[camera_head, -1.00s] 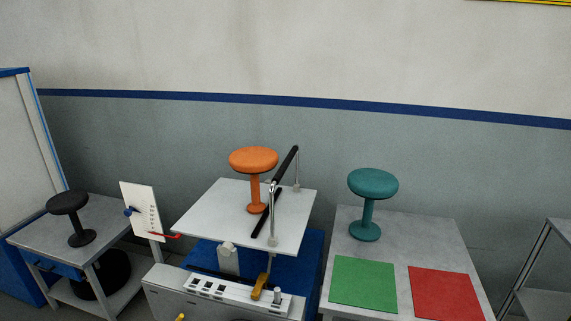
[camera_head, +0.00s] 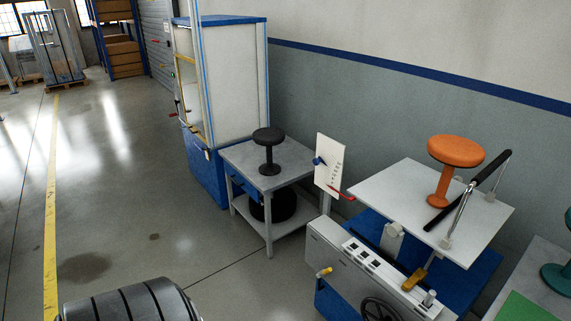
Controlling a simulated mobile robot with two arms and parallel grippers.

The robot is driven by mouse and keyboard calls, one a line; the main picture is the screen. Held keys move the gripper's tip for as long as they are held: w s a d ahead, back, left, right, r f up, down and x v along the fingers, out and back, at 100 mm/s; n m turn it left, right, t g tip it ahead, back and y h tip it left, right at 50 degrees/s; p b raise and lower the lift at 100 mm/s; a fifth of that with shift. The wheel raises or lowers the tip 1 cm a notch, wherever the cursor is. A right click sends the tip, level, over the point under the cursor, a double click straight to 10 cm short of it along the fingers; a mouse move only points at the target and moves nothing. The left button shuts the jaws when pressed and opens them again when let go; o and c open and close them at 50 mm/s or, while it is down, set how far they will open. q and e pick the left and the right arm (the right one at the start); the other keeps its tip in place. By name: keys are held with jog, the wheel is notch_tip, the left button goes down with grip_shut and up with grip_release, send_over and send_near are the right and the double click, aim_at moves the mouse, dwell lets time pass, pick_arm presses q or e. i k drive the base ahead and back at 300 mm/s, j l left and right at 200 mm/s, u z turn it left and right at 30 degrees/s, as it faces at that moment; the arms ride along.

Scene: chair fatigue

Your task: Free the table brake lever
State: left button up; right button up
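A white tilted table (camera_head: 400,205) stands on the test machine at the right, with an orange stool (camera_head: 452,160) upright on it. A yellow-orange lever (camera_head: 416,277) slants below the table's front edge. A red lever (camera_head: 341,192) sticks out at the foot of a white marked panel (camera_head: 332,163), with a blue knob (camera_head: 318,161) at the panel's left edge. A small yellow handle (camera_head: 324,272) is on the machine's front. I cannot tell which of these is the brake lever. Neither of my grippers is in view.
A black bar (camera_head: 468,191) on metal posts crosses the table. A grey side table (camera_head: 265,170) holds a black stool (camera_head: 268,150). A dark handwheel (camera_head: 380,312) is on the machine's front. Open floor (camera_head: 150,180) lies to the left.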

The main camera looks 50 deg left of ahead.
aim_at(324, 272)
jog(key=u, duration=1.3)
